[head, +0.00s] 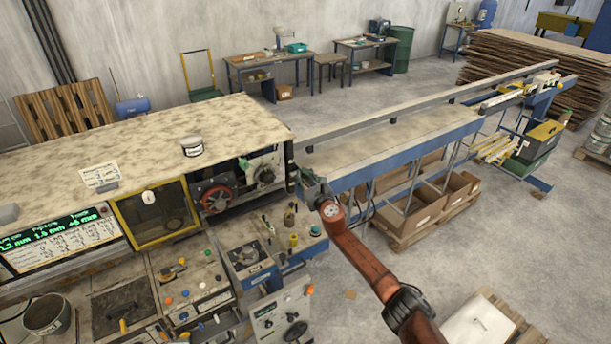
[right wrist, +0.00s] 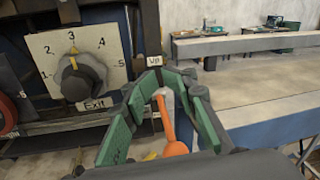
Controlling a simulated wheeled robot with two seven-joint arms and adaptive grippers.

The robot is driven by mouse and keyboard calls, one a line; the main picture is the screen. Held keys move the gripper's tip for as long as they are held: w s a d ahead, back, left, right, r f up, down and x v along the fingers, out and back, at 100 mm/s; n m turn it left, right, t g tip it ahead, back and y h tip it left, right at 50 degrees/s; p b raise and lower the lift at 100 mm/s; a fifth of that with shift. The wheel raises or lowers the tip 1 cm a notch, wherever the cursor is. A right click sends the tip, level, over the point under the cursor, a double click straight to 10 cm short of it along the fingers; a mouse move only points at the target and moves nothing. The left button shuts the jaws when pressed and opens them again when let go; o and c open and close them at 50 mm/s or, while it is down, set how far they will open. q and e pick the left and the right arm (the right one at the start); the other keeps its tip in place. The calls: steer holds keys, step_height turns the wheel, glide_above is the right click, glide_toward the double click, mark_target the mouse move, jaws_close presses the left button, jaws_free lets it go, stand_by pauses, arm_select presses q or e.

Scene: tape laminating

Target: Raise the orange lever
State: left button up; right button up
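The orange lever (right wrist: 167,128) shows in the right wrist view, beside a grey metal part, below a small "Up" label (right wrist: 155,61). My right gripper (right wrist: 166,82) has green-padded fingers on both sides of the lever. The fingers look open, with gaps between the pads and the lever, and I see no clear contact. In the head view my right gripper (head: 314,187) is at the right end of the machine, beside its control panel. I cannot make out the lever there; the gripper and arm seem to cover it. My left gripper is not in view.
A numbered dial (right wrist: 76,77) marked "Exit" is left of the gripper. A red handwheel (head: 217,198) sits in the machine opening. A long rail (head: 400,112) and bench run to the right. Coloured knobs crowd the front panels.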

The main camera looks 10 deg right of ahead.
steer(key=o, duration=0.3)
steer(key=shift+s+r, duration=0.1)
steer(key=shift+s, duration=0.15)
steer(key=shift+o, duration=0.7)
steer(key=shift+w+d+f, duration=0.25)
steer(key=shift+w+d, duration=0.05)
steer(key=shift+s+d+r, duration=0.1)
steer(key=shift+s+r, duration=0.35)
steer(key=shift+s, duration=0.1)
steer(key=s+d, duration=0.1)
steer(key=s, duration=0.9)
steer(key=shift+s+d+f, duration=0.3)
steer(key=shift+s, duration=0.1)
